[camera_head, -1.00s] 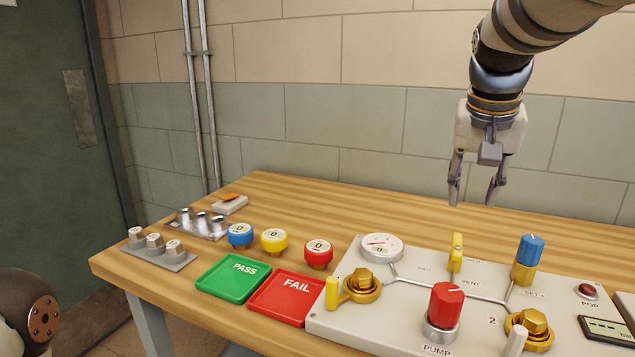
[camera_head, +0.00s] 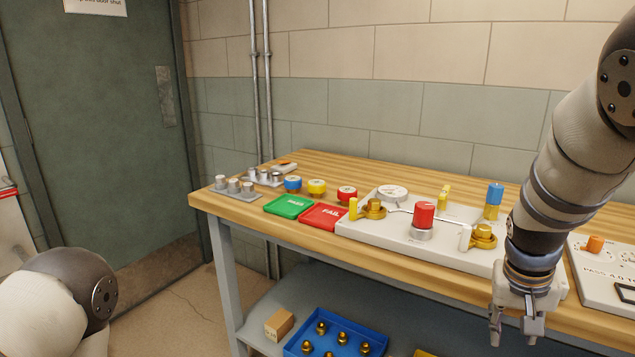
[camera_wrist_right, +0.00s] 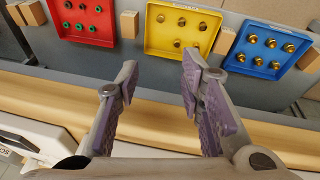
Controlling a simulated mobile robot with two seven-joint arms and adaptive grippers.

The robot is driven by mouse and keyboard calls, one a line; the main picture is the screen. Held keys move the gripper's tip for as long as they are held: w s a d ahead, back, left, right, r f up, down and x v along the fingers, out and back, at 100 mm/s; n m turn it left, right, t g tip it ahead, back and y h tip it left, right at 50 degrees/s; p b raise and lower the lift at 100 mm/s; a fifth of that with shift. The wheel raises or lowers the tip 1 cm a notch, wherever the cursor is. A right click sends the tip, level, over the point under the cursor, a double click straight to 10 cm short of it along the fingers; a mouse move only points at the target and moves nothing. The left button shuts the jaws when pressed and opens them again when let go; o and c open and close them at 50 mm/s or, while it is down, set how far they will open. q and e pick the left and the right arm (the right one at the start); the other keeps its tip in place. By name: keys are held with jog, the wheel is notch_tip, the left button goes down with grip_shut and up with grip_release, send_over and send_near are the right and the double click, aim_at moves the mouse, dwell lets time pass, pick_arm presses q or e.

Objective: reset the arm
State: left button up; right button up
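My right gripper (camera_head: 517,322) hangs fingers down at the front edge of the wooden bench, in the right part of the head view. In the right wrist view its two fingers (camera_wrist_right: 158,90) stand apart with nothing between them. My right arm (camera_head: 572,180) comes down from the upper right and hides part of the bench and panel. Part of my left arm (camera_head: 62,300) shows at the lower left of the head view; its gripper is outside the frame.
The wooden bench (camera_head: 330,170) carries the test panel (camera_head: 450,245), a green PASS tray (camera_head: 289,207) and a red FAIL tray (camera_head: 323,217). Below, the shelf holds a blue bin (camera_head: 300,345); red (camera_wrist_right: 88,40), yellow (camera_wrist_right: 150,45) and blue (camera_wrist_right: 240,65) bins show in the wrist view.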

jog(key=s+a+f+n+g, duration=0.2)
jog(key=s+a+f+n, duration=0.15)
jog(key=s+f, duration=1.5)
jog(key=s+a+f+y, duration=0.1)
jog(key=s+a, duration=0.2)
jog(key=s, duration=0.5)
jog(key=s+a+f+g+y, duration=0.1)
jog(key=s+a+f, duration=0.1)
jog(key=s, duration=0.7)
jog(key=shift+s+a+n+y, duration=0.3)
jog(key=shift+a+n, duration=0.15)
jog(key=shift+a, duration=0.35)
jog(key=shift+f, duration=0.1)
jog(key=shift+c, duration=0.2)
